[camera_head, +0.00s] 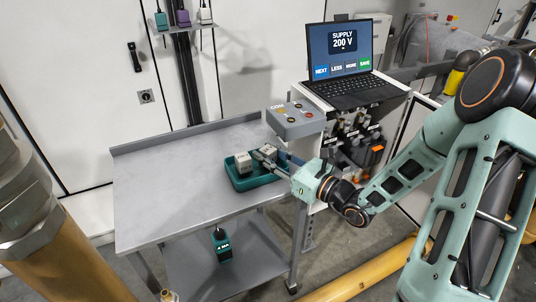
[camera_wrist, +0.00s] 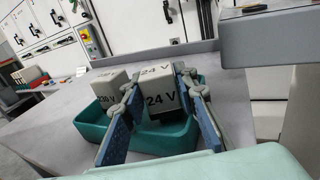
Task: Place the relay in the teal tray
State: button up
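The teal tray (camera_head: 262,182) sits at the right end of the grey workbench, and its rim also shows in the wrist view (camera_wrist: 90,130). A pale relay marked 230 V (camera_wrist: 108,95) stands in its left part; it also shows in the head view (camera_head: 243,163). A second pale relay, marked 24 V (camera_wrist: 160,95), with a dark base, is between the fingers of my gripper (camera_wrist: 157,90), at the tray's right part. The fingers appear closed against its two sides. Whether its base touches the tray floor I cannot tell.
A grey control box (camera_head: 296,122) stands just behind and right of the tray. A laptop (camera_head: 345,65) reading SUPPLY 200 V is at the back right. The bench's left part (camera_head: 165,195) is clear. A teal device (camera_head: 221,243) is on the lower shelf.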

jog(key=o, duration=0.3)
jog(key=shift+r, duration=0.15)
jog(key=shift+s+d+r, duration=0.1)
jog(key=shift+s+d, duration=0.05)
jog(key=shift+d, duration=0.05)
jog(key=p+v, duration=0.2)
jog(key=v, duration=0.9)
jog(key=shift+s+d+p, duration=0.15)
jog(key=shift+s+p, duration=0.05)
jog(key=shift+p, duration=0.2)
